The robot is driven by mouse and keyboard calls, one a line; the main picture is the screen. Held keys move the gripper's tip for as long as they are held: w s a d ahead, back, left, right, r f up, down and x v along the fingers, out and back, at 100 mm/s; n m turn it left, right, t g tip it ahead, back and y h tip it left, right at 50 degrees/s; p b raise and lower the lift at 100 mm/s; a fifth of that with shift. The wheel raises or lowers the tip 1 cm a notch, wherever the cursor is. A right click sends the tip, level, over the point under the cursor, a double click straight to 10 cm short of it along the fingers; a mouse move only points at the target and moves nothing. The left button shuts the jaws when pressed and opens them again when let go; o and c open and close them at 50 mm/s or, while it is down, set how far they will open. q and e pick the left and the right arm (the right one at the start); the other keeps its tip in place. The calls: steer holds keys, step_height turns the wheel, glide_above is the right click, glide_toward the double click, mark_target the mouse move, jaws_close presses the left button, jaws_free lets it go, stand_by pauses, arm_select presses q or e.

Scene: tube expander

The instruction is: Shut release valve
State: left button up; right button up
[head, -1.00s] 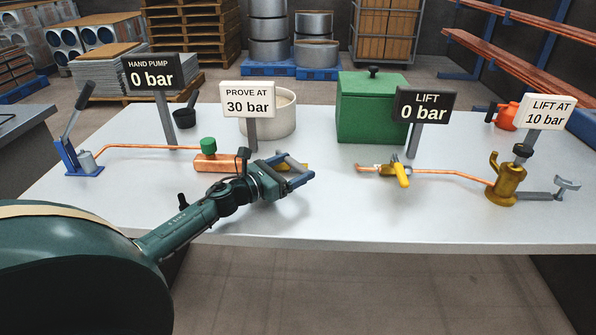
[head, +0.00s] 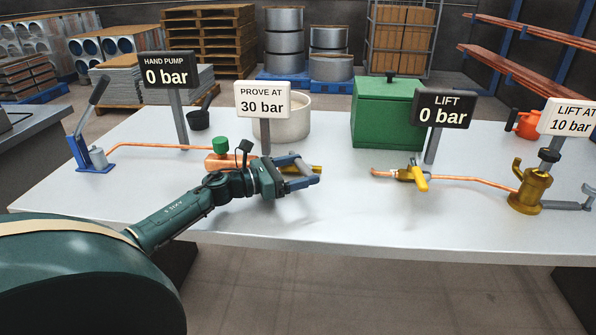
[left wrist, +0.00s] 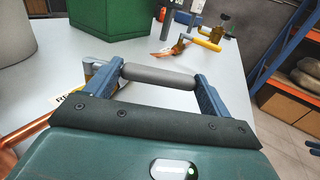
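A brass valve (head: 317,169) sits at the right end of a copper body (head: 217,161) on the table, largely hidden behind my left gripper (head: 313,171). The left wrist view shows a grey cylindrical handle (left wrist: 160,76) lying crosswise between the two blue fingers of my left gripper (left wrist: 158,85). The fingers are wide apart, one at each end of the handle; whether they touch it I cannot tell. A white label (left wrist: 64,100), partly hidden, shows beside the left finger. A second valve with a yellow lever (head: 421,178) stands apart to the right.
A blue hand pump (head: 88,154) stands at the left, joined by copper pipe. Signs on posts, including "30 bar" (head: 262,100), a pale pot (head: 290,118) and a green box (head: 385,115) stand behind. A brass jack (head: 530,190) is at the right. The front table strip is clear.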

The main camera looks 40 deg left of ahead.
arm_select(q)
steer(key=o, duration=0.4)
steer(key=shift+c, duration=0.2)
step_height(320, 180, up, 10)
stand_by(0.4)
